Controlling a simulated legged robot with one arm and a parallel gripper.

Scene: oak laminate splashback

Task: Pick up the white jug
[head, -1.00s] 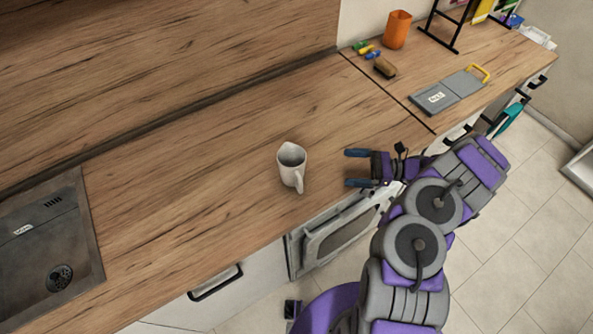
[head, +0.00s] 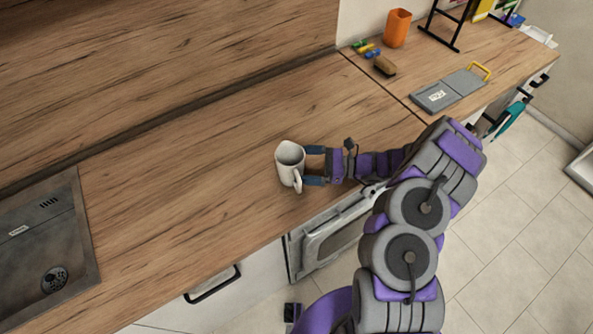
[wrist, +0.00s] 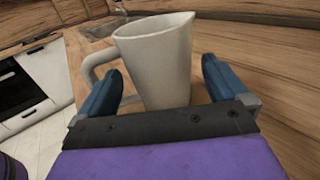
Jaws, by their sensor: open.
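The white jug (head: 288,160) stands upright on the wooden counter in the head view, with its handle toward the front edge. In the wrist view the jug (wrist: 160,62) stands between the fingers, spout to the right and handle to the left. My gripper (head: 313,166) is open at the jug's right side, its two blue fingertips reaching the jug. In the wrist view the gripper (wrist: 162,85) has one blue finger on each side of the jug, the left one near the handle. I cannot tell whether either finger touches it.
A metal sink (head: 45,250) is set into the counter at left. An orange cup (head: 397,28), a brown sponge (head: 385,66) and a grey board with a yellow handle (head: 448,92) lie at the far right. The counter left of the jug is clear.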

